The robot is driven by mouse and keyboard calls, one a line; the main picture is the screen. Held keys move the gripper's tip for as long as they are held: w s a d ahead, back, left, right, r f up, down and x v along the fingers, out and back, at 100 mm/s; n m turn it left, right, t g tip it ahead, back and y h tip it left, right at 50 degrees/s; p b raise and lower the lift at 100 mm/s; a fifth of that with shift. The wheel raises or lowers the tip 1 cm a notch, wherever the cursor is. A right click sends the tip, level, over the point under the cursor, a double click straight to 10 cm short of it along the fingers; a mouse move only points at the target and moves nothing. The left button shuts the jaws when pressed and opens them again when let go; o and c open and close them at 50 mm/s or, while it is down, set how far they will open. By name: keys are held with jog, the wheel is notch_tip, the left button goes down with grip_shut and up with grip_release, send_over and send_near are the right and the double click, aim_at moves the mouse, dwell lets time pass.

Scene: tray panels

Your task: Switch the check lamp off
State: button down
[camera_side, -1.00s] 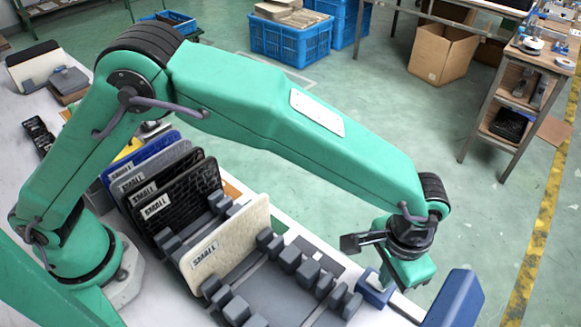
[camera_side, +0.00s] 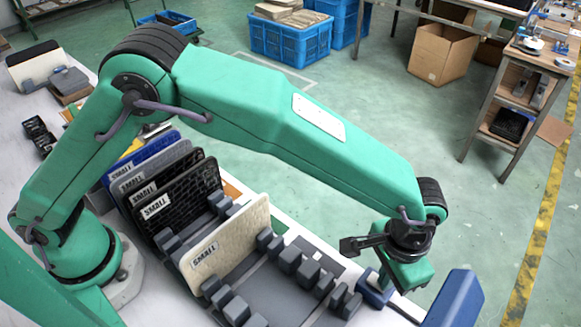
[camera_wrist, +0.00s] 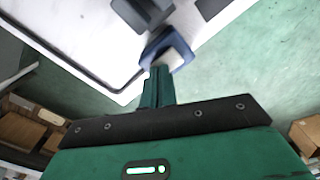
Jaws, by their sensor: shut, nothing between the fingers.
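A small blue box with a pale top (camera_side: 374,287) stands at the right end of the bench, beside the grey rack. It seems to be the check lamp or its switch; I cannot tell whether it is lit. In the wrist view the blue box (camera_wrist: 181,48) lies just beyond my fingertips, partly covered by them. My gripper (camera_side: 402,287) points down just right of the box in the side view, and its tips are hard to make out there. In the wrist view my gripper (camera_wrist: 158,72) is shut and empty. I cannot tell whether it touches the box.
A cream panel (camera_side: 228,243) labelled SMALL stands in the grey rack (camera_side: 285,295). Black, grey and blue panels (camera_side: 180,200) stand behind it to the left. A dark blue panel (camera_side: 457,298) rises right of my gripper. Open green floor lies beyond the bench.

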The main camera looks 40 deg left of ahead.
jog(key=shift+r, duration=3.45)
